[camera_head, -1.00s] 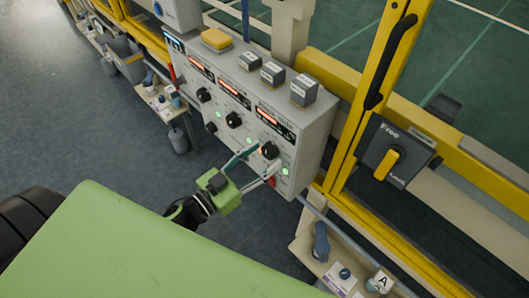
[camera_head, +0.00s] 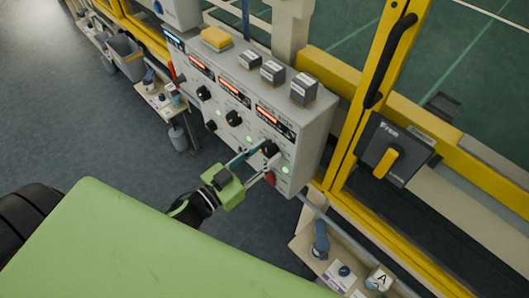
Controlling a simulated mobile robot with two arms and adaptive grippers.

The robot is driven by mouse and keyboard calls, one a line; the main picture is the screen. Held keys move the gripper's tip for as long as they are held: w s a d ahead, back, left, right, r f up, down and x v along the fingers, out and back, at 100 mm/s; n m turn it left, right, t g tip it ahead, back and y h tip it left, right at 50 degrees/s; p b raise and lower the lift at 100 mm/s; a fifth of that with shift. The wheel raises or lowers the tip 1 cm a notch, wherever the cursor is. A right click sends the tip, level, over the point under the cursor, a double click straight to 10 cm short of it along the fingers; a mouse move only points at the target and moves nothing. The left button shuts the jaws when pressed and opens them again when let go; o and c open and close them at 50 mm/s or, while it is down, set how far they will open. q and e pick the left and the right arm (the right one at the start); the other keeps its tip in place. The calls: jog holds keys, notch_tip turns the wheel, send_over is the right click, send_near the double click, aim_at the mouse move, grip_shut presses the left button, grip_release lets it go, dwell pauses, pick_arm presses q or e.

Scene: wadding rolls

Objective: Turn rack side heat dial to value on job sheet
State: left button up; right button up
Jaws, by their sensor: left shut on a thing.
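The grey control box (camera_head: 315,130) stands at the centre, with several black dials and red displays on its sloped face. The rack side heat dial (camera_head: 269,148) is the black knob at the right, below the display (camera_head: 275,121) labelled "rack side". My left gripper (camera_head: 264,158) reaches it from the lower left, with its fingers shut around the knob. The fingers partly cover the knob, and its pointer is too small to read. Other dials (camera_head: 233,118) and (camera_head: 204,93) sit to its left. I cannot make out a job sheet for certain. My right gripper is not in view.
Small grey boxes (camera_head: 303,88) and a yellow block (camera_head: 216,38) stand on the control box. A yellow frame (camera_head: 372,75) and a Free/Lock switch (camera_head: 386,157) are at the right. A low shelf (camera_head: 303,245) holds small items. Open floor lies at the left.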

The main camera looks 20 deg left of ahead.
pick_arm(q)
jog(key=shift+m+p, duration=0.6)
jog(key=shift+m, duration=2.5)
jog(key=o, duration=1.1)
jog(key=shift+o, duration=0.2)
jog(key=v, duration=1.2)
jog(key=shift+a, duration=0.1)
